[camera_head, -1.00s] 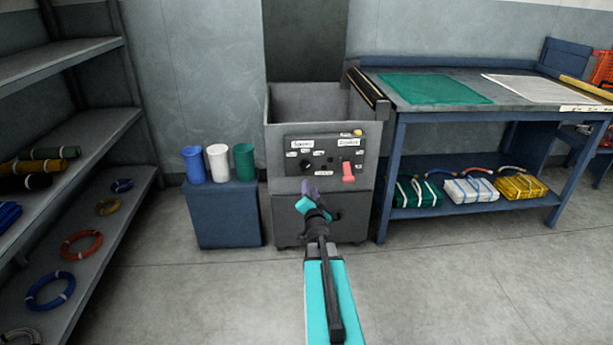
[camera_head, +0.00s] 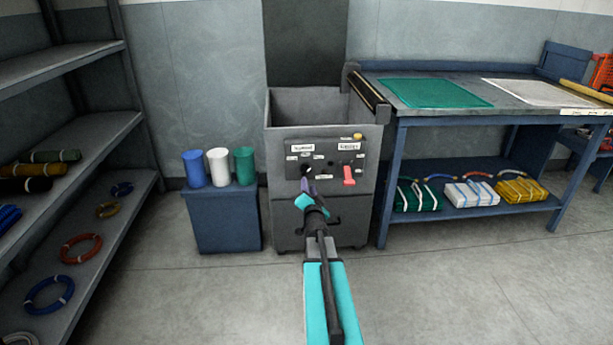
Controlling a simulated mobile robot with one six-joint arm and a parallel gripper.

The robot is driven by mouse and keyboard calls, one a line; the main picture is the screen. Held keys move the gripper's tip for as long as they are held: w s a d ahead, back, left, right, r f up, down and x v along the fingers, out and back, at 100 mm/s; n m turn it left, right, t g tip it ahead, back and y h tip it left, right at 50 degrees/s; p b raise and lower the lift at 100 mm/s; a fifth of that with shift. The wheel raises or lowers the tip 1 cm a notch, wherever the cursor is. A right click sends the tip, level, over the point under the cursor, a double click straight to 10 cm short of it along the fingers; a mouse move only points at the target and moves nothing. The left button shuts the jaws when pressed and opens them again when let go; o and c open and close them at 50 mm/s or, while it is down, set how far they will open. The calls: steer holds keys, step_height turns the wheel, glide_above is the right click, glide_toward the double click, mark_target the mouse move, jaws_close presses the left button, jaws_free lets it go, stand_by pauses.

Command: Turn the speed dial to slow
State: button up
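The speed dial (camera_head: 306,169) is a small dark knob on the dark control panel (camera_head: 328,160) at the front of a grey machine (camera_head: 283,208). Small white labels surround it, too small to read surely. To its right on the panel is a red lever (camera_head: 348,176), pointing down. My gripper (camera_head: 307,187) is in front of the panel, just below the dial in the picture. I cannot tell whether it touches the dial. The finger opening is too small to judge, and the dial's setting is not readable.
A blue cabinet (camera_head: 226,220) with three cups stands left of the machine. A blue workbench (camera_head: 450,118) with a green sheet stands close on the right. Shelves (camera_head: 95,135) with coils are at far left. The floor (camera_head: 450,290) in front is clear.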

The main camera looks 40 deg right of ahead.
mark_target(306, 172)
steer(key=shift+b+x, duration=0.75)
steer(key=shift+x, duration=4.1)
jaws_close()
